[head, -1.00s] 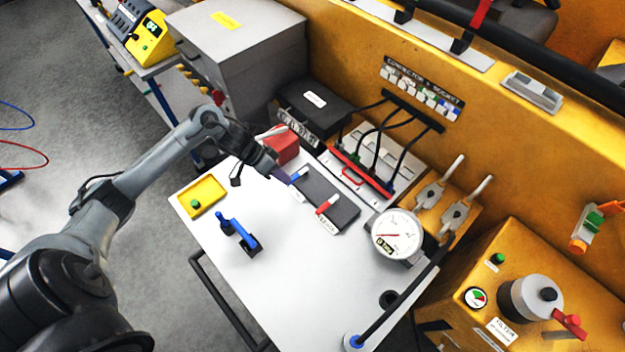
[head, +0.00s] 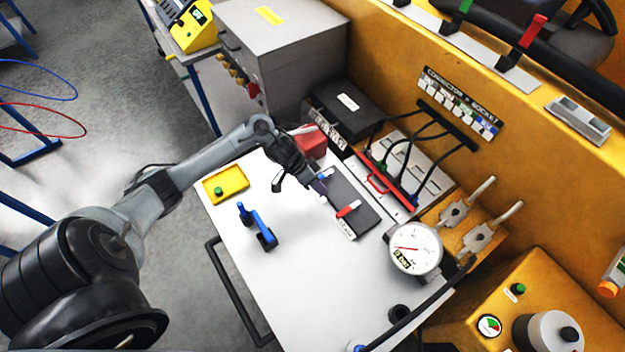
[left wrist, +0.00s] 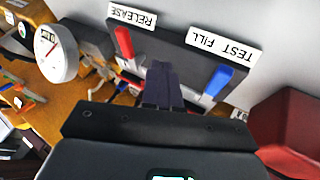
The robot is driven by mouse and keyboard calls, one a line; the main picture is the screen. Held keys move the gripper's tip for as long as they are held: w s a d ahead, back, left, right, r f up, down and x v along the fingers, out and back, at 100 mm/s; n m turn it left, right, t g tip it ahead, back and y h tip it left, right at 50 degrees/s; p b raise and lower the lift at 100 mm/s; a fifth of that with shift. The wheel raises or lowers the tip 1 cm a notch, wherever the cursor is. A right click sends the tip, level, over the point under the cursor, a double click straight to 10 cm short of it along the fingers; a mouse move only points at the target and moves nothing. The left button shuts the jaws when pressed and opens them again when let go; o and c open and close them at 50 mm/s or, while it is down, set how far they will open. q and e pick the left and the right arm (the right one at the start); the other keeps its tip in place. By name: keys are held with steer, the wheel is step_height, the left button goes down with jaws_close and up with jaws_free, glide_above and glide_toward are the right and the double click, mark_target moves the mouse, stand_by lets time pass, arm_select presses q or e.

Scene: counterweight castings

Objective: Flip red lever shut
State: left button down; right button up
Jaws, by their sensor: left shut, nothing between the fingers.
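The red lever (head: 348,209) sits on a dark block (head: 366,216) on the white table. A blue lever (head: 326,174) sits at the block's other end. My left gripper (head: 318,186) is shut and empty beside the block, close to the blue lever. In the left wrist view, the red lever (left wrist: 124,42) is near the RELEASE label (left wrist: 132,17) and the blue lever (left wrist: 218,80) near the TEST FILL label (left wrist: 219,45). The shut fingertips (left wrist: 162,68) point between the levers, apart from the red one. My right gripper is out of view.
A dial gauge (head: 415,248) stands right of the block. A red box (head: 309,141) and a red-handled connector (head: 380,178) are behind. A blue-handled clamp (head: 257,228) and a yellow tray (head: 226,200) are at left.

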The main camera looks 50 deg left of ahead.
mark_target(349, 209)
arm_select(q)
steer(key=x, duration=0.3)
steer(key=shift+w+d+f, duration=0.1)
steer(key=shift+d, duration=0.05)
steer(key=shift+d+p, duration=0.3)
steer(key=shift+d, duration=0.8)
steer(key=shift+d+f, duration=0.1)
steer(key=shift+d, duration=0.8)
